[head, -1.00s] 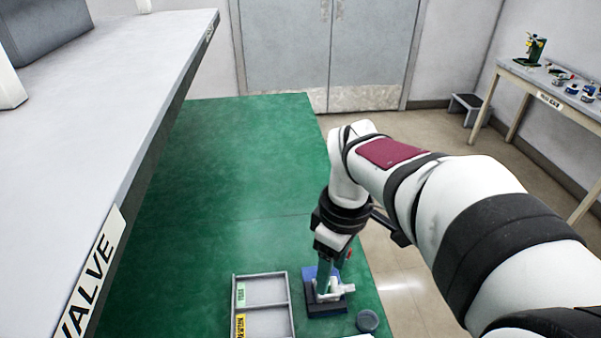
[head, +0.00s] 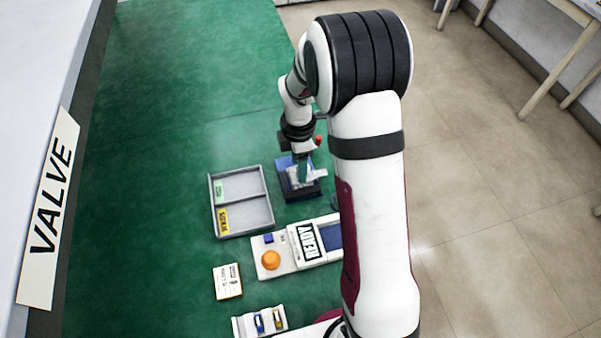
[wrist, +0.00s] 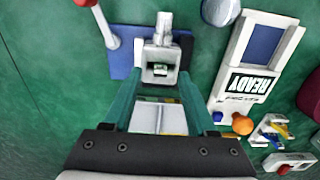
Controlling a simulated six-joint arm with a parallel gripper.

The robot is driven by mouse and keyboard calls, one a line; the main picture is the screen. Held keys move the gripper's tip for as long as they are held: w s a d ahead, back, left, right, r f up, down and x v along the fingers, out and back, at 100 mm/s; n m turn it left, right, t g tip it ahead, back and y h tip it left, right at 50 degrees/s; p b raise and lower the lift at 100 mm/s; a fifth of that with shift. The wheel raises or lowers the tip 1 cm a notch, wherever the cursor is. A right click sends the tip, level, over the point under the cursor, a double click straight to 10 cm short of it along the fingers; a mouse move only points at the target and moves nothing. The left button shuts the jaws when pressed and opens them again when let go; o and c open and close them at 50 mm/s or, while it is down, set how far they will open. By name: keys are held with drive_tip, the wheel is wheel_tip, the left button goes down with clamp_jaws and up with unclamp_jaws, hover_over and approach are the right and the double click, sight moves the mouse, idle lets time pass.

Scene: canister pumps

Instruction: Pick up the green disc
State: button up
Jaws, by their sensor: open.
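A white pump (wrist: 172,50) with a square opening stands on a dark base on a blue pad (wrist: 122,62). Inside the opening is a small green piece (wrist: 160,70), possibly the green disc; its full shape is hidden. My gripper (wrist: 158,80) has two teal fingers, open and apart, on either side of the opening, with nothing visibly held between them. In the head view my gripper (head: 303,165) is down at the pump (head: 308,178), and the green piece cannot be made out there.
A lever with a red knob (wrist: 86,2) rises beside the pump. A divided grey tray (head: 247,231) lies left of it. A READY device (head: 308,243) with an orange button (head: 271,260), a card (head: 228,282) and a small holder (head: 243,325) are nearer. Green mat is clear at left.

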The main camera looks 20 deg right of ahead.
drive_tip(key=shift+f, duration=0.4)
clamp_jaws()
drive_tip(key=shift+r, duration=0.6)
drive_tip(key=s+d+r, duration=0.3)
drive_tip(key=d+r, duration=0.2)
drive_tip(key=r, duration=0.2)
drive_tip(key=s+d+r, duration=0.3)
drive_tip(key=d+r, duration=0.1)
drive_tip(key=r, duration=0.4)
drive_tip(key=shift+s+d+r, duration=0.15)
drive_tip(key=shift+d+r, duration=0.05)
drive_tip(key=shift+d, duration=0.15)
